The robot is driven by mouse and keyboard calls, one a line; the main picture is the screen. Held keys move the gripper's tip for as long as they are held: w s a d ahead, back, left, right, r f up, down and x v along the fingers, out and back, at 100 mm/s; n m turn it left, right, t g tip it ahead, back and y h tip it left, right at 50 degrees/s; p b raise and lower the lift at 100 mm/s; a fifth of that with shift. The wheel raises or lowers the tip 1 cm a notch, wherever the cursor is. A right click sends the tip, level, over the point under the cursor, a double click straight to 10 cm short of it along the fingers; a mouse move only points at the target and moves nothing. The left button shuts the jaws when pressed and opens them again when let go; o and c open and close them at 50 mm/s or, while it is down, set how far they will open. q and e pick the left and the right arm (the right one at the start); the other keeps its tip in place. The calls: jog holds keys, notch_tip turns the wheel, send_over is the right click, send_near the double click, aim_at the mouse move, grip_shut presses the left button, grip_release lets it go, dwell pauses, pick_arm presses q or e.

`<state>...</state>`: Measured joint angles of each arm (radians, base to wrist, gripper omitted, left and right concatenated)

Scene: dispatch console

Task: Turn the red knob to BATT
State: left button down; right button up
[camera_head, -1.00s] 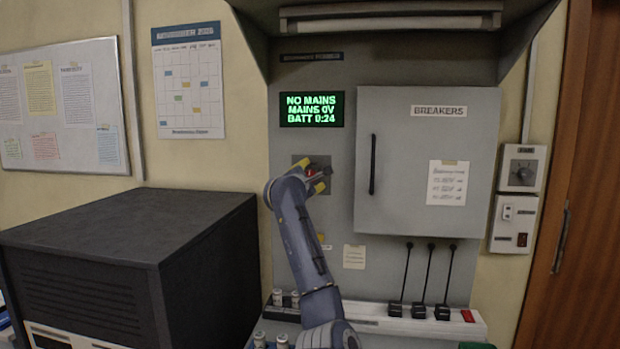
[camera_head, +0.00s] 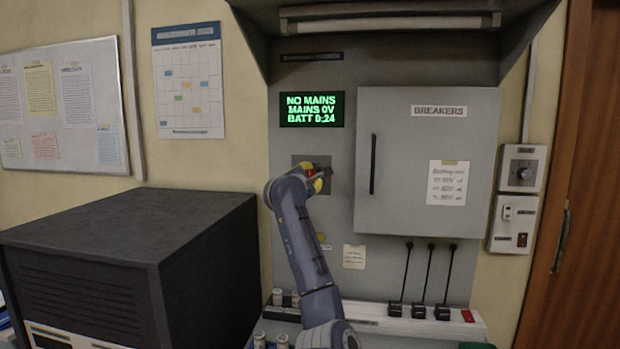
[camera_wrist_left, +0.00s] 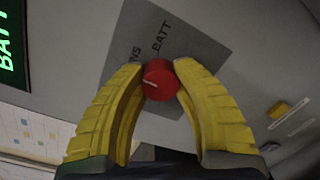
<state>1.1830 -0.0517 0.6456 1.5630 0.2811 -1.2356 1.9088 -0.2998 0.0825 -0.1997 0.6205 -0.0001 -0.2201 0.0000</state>
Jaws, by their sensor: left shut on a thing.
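The red knob (camera_wrist_left: 160,80) sits on a dark grey plate (camera_wrist_left: 205,50) in the left wrist view. The plate carries the label BATT and a partly hidden label ending in NS. A short pale mark shows on the knob's face; which label it points to I cannot tell. My left gripper (camera_wrist_left: 159,76) has its two yellow fingers shut on the knob, one at each side. In the head view the left gripper (camera_head: 317,178) is at the plate on the console and mostly covers the knob (camera_head: 310,172). My right gripper is in neither view.
A green-lit display (camera_head: 311,109) above the knob reads NO MAINS, MAINS 0V, BATT 0:24. The closed breaker cabinet (camera_head: 410,150) stands close on the right. A black cabinet (camera_head: 130,240) is at the left. Levers (camera_head: 422,275) stand at the lower right.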

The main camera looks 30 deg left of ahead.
pick_arm(q)
jog(key=shift+m, duration=0.3)
jog(key=m, duration=0.4)
jog(key=shift+m+g, duration=0.3)
jog(key=shift+m, duration=0.1)
jog(key=m, duration=0.5)
jog(key=shift+d+m, duration=0.1)
jog(key=shift+m, duration=0.2)
jog(key=shift+g, duration=0.3)
jog(key=c, duration=1.1)
grip_release()
jog(key=shift+w+d+m, duration=0.1)
jog(key=shift+m, duration=0.2)
jog(key=shift+c, duration=0.2)
jog(key=shift+o, duration=1.3)
jog(key=shift+y, duration=0.3)
